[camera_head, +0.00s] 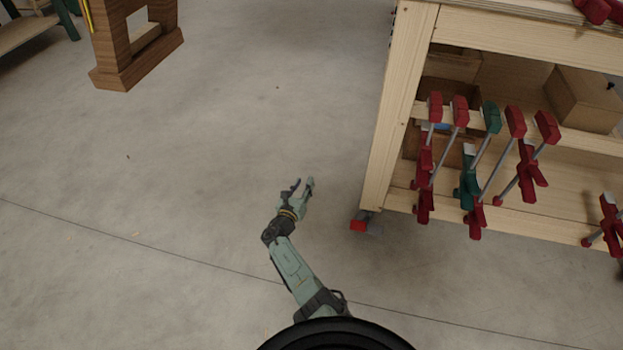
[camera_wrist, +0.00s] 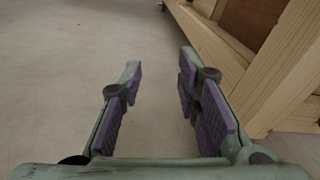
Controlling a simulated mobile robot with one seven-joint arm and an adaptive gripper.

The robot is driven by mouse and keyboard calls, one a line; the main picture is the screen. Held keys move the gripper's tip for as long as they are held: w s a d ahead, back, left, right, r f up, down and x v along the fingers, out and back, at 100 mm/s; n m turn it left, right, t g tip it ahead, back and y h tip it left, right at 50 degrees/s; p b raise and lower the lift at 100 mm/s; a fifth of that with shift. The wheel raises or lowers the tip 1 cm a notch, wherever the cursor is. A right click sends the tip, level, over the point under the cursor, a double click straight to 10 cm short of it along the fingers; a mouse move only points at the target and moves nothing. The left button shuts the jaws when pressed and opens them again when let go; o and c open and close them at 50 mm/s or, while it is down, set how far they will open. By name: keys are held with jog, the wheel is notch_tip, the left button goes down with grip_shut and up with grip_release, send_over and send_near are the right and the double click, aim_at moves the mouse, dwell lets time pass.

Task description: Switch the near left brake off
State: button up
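The near left brake is a small red pedal (camera_head: 358,225) on the caster under the near left leg of the wooden workbench (camera_head: 385,130). From the head view I cannot tell its switch position. My gripper (camera_head: 303,182) is in the head view to the left of that leg, apart from it and above the floor. In the wrist view my gripper (camera_wrist: 160,85) has its two fingers spread with nothing between them. The bench's wooden frame (camera_wrist: 270,80) is to the right of the fingers there. The red pedal does not show in the wrist view.
Several red clamps (camera_head: 516,122) and a green clamp (camera_head: 490,118) hang on the bench front. Boxes (camera_head: 584,98) sit on its shelf. A brown wooden piece (camera_head: 135,65) stands at the upper left.

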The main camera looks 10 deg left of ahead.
jog(key=shift+s+a+r+m+y, duration=0.1)
jog(key=shift+a+r+m+y, duration=0.3)
jog(key=shift+a+r, duration=0.5)
jog(key=shift+a+f, duration=0.1)
